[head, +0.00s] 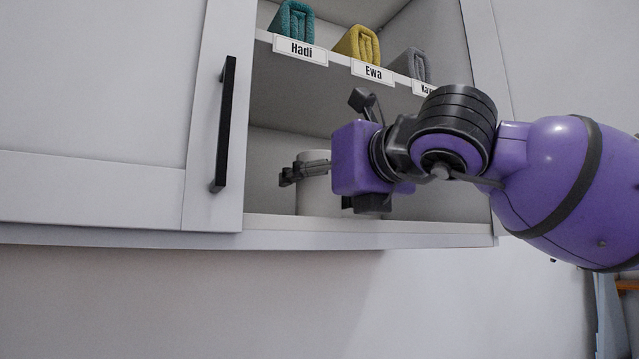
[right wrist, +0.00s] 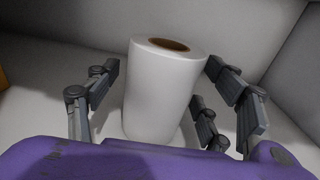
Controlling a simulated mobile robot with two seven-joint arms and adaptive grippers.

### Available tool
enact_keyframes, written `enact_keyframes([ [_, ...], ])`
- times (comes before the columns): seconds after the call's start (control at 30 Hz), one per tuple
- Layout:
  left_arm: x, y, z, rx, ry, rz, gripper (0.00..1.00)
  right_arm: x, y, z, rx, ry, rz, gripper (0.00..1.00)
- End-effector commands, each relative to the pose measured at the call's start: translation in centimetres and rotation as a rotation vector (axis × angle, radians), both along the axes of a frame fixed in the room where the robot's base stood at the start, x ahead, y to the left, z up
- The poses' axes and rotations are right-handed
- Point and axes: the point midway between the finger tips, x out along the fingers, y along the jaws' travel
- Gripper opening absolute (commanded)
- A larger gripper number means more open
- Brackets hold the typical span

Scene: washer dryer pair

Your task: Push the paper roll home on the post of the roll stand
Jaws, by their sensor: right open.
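The white paper roll (right wrist: 160,95) stands upright on the lower shelf of the open cabinet, with its brown core hole facing up in the right wrist view. In the head view only a part of the roll (head: 314,195) shows, behind the fingers and the purple wrist of my right arm. My right gripper (head: 291,172) is inside the cabinet, open, with its fingers on both sides of the roll. In the right wrist view a gap shows at the left finger; contact at the right is unclear. I cannot make out the stand or its post. My left gripper is out of view.
A shelf (head: 275,80) above holds rolled teal (head: 293,22), yellow (head: 358,45) and grey (head: 410,64) towels with name labels. A closed cabinet door (head: 205,120) with a black handle (head: 224,125) is at the left. The cabinet side wall is close to my right arm.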

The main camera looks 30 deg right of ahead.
Motion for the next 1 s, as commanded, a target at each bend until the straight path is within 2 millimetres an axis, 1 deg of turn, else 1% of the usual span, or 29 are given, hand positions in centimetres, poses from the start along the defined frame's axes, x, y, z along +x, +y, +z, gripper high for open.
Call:
enact_keyframes([
  [0.1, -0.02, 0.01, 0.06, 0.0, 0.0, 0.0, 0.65, 0.33, -0.01, -0.03, 0.0, 0.0, 0.0, 0.74],
  [0.27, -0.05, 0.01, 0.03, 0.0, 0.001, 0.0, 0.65, 0.32, -0.01, -0.06, 0.0, 0.0, 0.0, 0.74],
  [0.6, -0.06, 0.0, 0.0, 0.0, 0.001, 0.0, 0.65, 0.29, -0.01, -0.05, 0.0, 0.0, 0.0, 0.29],
  [0.67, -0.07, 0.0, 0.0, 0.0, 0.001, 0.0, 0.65, 0.28, 0.0, -0.01, 0.0, -0.001, 0.0, 0.23],
  [0.87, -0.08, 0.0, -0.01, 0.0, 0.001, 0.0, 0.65, 0.27, -0.01, 0.03, 0.0, -0.001, 0.0, 0.23],
  [1.0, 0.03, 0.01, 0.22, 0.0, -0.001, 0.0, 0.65, 0.22, 0.01, 0.59, 0.0, -0.002, 0.0, 0.23],
])
